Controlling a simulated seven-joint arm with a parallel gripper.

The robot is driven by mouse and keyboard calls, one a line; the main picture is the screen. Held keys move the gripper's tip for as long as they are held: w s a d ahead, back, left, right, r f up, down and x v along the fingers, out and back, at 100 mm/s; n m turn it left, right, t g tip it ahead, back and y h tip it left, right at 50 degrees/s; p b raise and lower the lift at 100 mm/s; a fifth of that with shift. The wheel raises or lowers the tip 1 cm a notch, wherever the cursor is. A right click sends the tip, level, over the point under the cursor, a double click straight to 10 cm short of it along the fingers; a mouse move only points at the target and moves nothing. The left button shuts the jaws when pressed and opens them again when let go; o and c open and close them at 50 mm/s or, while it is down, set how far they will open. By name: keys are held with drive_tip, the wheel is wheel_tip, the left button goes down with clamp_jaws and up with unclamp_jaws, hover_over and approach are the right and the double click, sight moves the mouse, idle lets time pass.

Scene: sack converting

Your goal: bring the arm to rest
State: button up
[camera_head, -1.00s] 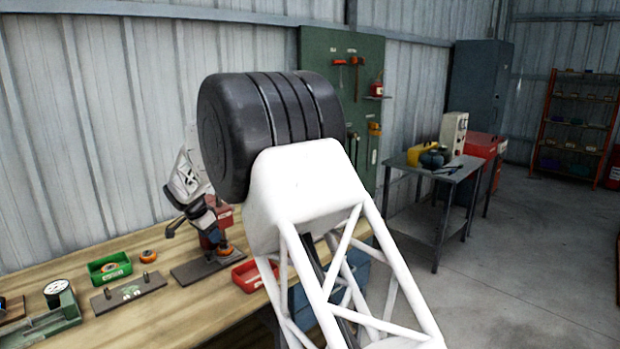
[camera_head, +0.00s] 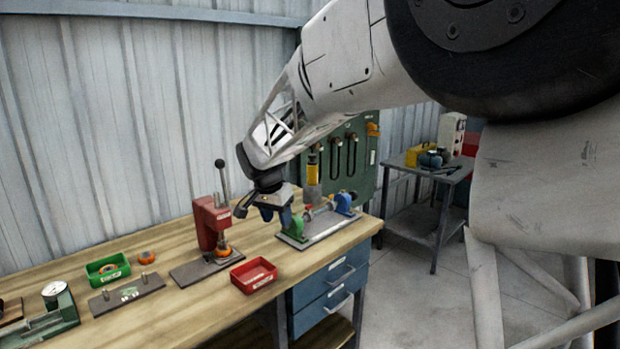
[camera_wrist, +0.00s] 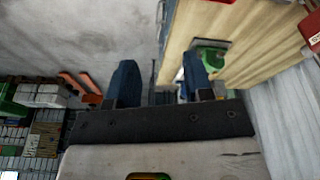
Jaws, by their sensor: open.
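My gripper (camera_head: 268,212) hangs above the back right part of the workbench in the head view, between the red lever press and the fixture with green and blue brackets. In the wrist view its two blue fingers (camera_wrist: 160,78) stand apart with nothing between them. My white arm reaches in from the right of the head view and hides part of the tool board and wall.
The wooden workbench (camera_head: 190,318) carries the red press (camera_head: 208,222), a red tray (camera_head: 254,275), a green tray (camera_head: 108,268) and the bracket fixture (camera_head: 318,226). A grey side table (camera_head: 425,172) stands to the right, past a strip of floor.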

drive_tip(key=s+d+r+n, duration=0.1)
drive_tip(key=s+d+r, duration=0.1)
drive_tip(key=s+d, duration=0.75)
drive_tip(key=s+d+r+n, duration=0.1)
drive_tip(key=s+d+r, duration=0.1)
drive_tip(key=s+d, duration=0.8)
drive_tip(key=s+d+f+n, duration=0.1)
drive_tip(key=s+d+f, duration=0.2)
drive_tip(key=s, duration=0.8)
drive_tip(key=s+d+f+n+y, duration=0.1)
drive_tip(key=s+d+f+n, duration=0.1)
drive_tip(key=s, duration=0.9)
drive_tip(key=d+f, duration=0.1)
drive_tip(key=d, duration=0.1)
drive_tip(key=shift+s+d, duration=0.3)
drive_tip(key=shift+s, duration=0.1)
